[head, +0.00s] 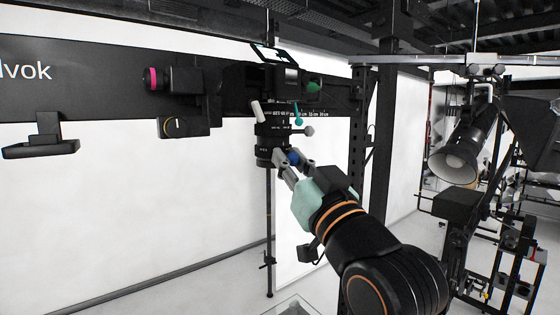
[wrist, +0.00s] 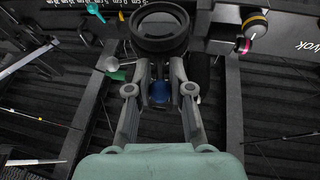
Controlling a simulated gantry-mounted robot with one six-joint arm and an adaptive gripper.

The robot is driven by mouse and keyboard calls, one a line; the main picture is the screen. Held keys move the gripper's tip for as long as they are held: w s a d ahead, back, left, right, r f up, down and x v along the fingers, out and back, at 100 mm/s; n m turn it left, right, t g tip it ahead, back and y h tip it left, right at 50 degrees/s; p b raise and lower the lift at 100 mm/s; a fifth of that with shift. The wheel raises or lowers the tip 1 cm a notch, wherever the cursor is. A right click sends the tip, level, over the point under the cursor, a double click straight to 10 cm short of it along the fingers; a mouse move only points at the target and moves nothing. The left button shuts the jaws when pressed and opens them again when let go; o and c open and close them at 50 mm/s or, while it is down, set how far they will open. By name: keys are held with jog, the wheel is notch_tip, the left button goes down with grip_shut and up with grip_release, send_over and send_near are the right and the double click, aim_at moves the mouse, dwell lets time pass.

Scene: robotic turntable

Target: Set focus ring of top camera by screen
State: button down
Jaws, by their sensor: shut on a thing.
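The top camera (head: 275,76) hangs on the dark rail, with its lit, tilted screen (head: 270,55) on top. Its black lens (head: 270,132) points down. It also shows in the wrist view as a dark round lens (wrist: 160,30). My gripper (head: 281,158) reaches up from the lower right, with its grey fingertips at the lower part of the lens, at the focus ring (head: 266,155). In the wrist view my gripper (wrist: 160,66) has its fingers narrowed at the lens edge. A blue part (wrist: 160,92) shows between the fingers. The exact contact is partly hidden.
A second camera (head: 182,98) with a pink-ringed part hangs left on the rail. A dark bracket (head: 45,140) is farther left. A studio lamp (head: 460,155) and stands are at the right. A dark upright post (head: 385,130) stands right of the lens. The white area at lower left is clear.

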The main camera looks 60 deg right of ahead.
dwell(0.3)
jog(key=c, duration=1)
grip_release()
jog(key=shift+c, duration=0.2)
jog(key=v, duration=1.2)
jog(key=shift+d+f, duration=0.1)
